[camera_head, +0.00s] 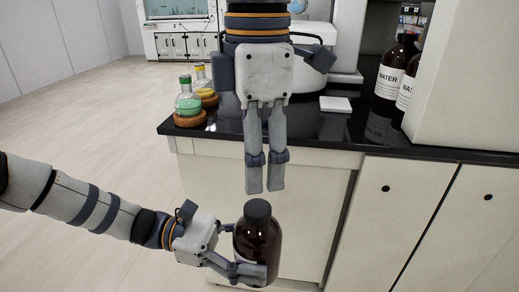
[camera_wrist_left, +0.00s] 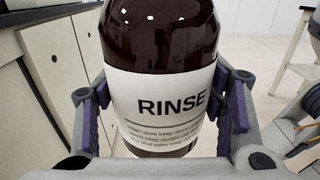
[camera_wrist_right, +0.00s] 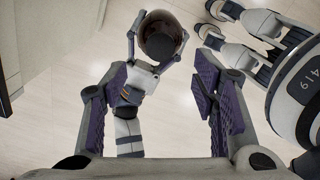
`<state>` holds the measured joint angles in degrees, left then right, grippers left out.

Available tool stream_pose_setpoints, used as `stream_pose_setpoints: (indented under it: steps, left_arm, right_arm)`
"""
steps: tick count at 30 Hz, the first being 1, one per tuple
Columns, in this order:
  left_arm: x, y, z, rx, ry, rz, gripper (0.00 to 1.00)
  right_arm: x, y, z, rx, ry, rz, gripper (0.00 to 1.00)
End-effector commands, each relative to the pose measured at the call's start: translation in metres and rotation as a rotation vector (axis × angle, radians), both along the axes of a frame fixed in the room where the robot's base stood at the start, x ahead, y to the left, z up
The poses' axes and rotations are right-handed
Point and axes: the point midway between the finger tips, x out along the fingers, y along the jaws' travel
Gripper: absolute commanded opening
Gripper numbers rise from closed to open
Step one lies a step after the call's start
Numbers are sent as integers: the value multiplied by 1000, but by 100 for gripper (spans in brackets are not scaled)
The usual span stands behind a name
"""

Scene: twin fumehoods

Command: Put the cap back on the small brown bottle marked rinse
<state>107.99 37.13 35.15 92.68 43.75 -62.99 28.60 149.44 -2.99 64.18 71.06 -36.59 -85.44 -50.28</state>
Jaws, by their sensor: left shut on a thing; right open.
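The brown rinse bottle (camera_head: 257,243) is held upright in front of the counter, off the floor. Its white RINSE label (camera_wrist_left: 165,102) faces the left wrist camera. My left gripper (camera_head: 245,272) is shut around its lower body. A dark cap (camera_head: 258,209) sits on the bottle's top and looks level; how tightly it is seated cannot be told. In the right wrist view the cap (camera_wrist_right: 160,45) shows from above. My right gripper (camera_head: 264,189) is open and empty, pointing down just above the cap, apart from it.
A black counter (camera_head: 315,128) lies behind the bottle. Open floor (camera_head: 90,120) lies left.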

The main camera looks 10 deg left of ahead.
Motion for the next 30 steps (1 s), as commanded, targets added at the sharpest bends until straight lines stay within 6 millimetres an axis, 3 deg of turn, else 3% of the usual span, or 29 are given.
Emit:
stream_pose_setpoints:
  steps: [15, 26, 27, 30]
  left_arm:
    - [0, 0, 2, -3, -2, 0, 0]
    - [0, 0, 2, -3, -2, 0, 0]
    - [0, 0, 2, -3, -2, 0, 0]
    - [0, 0, 2, -3, -2, 0, 0]
  right_arm:
    - [0, 0, -72, -2, 2, -3, 54]
    - [0, 0, -79, 0, -1, -3, 54]
    - [0, 0, -79, 0, -1, -3, 51]
    - [0, 0, -79, 0, -1, -3, 29]
